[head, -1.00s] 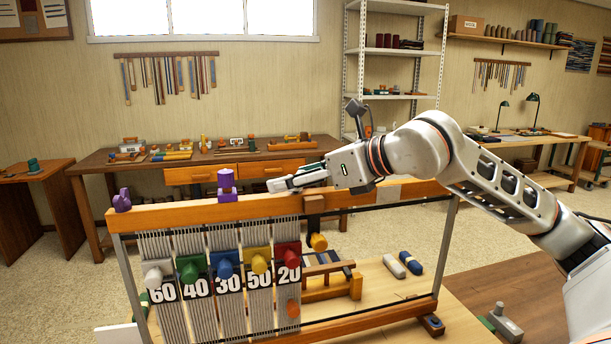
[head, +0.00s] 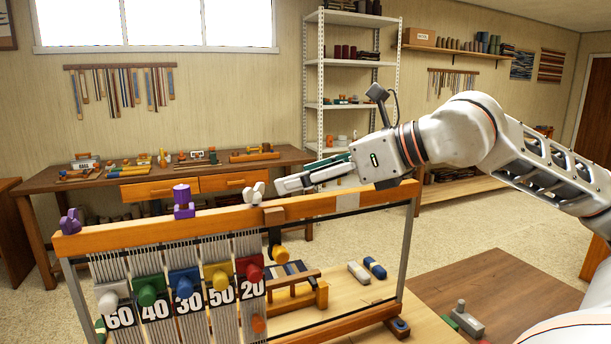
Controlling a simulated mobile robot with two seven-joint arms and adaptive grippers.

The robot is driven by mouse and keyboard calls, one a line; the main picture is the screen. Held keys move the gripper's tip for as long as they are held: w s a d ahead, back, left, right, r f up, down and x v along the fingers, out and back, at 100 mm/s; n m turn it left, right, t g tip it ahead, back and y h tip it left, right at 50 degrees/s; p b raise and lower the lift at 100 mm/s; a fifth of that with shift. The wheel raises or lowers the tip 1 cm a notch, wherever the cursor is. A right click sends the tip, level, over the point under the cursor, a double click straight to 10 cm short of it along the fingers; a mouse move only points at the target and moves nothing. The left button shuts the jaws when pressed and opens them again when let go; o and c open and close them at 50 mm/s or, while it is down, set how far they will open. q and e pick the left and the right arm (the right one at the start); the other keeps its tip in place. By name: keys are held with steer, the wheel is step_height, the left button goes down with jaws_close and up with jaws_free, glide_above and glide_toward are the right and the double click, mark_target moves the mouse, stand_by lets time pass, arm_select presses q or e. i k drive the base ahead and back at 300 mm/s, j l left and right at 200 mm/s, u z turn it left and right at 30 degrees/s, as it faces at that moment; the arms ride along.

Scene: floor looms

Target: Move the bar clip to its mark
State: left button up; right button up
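A purple clip (head: 184,203) with a ribbed top sits upright on the loom's wooden top bar (head: 128,229). I cannot tell for sure which of these is the bar clip. A pale patch (head: 350,203) on the bar further right may be the mark. My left gripper is out of view.
Another purple piece (head: 70,222) sits at the bar's left end. Coloured pegs with number tags (head: 187,300) hang in front of the warp. Grey and blue rolls (head: 374,267) lie behind the loom. A workbench (head: 55,187) stands behind.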

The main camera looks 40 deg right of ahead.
mark_target(277, 252)
steer(key=k, duration=1)
